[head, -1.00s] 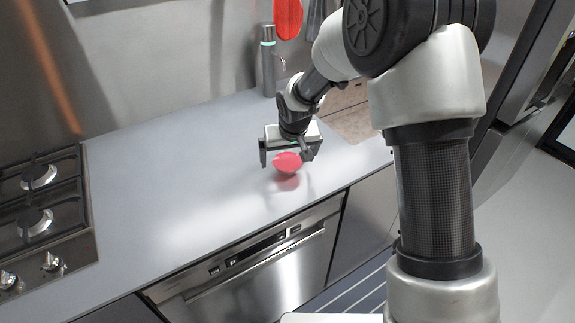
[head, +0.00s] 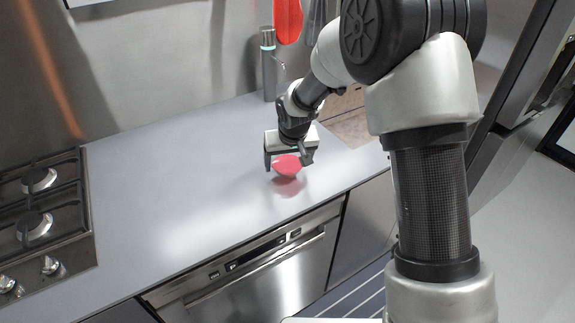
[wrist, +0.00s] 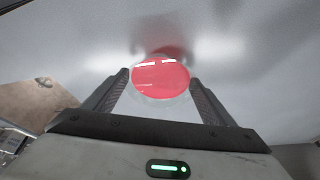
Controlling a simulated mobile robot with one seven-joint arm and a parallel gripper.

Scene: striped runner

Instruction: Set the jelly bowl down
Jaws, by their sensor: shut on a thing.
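The jelly bowl (head: 286,166) is small and round with red contents. In the wrist view the jelly bowl (wrist: 161,80) shows a clear rim around the red, between the fingertips. My gripper (head: 289,161) is shut on it, with a finger at each side. In the wrist view my gripper (wrist: 160,92) points at the grey counter (head: 185,200). A reddish reflection lies on the counter just below the bowl. The bowl is at or close above the surface; I cannot tell if it touches.
A gas hob (head: 38,215) is at the left end of the counter. A grey bottle (head: 268,65) stands at the back wall, near a hanging red utensil (head: 288,20). A brown board (head: 350,118) lies behind and right of my gripper. The counter's middle is clear.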

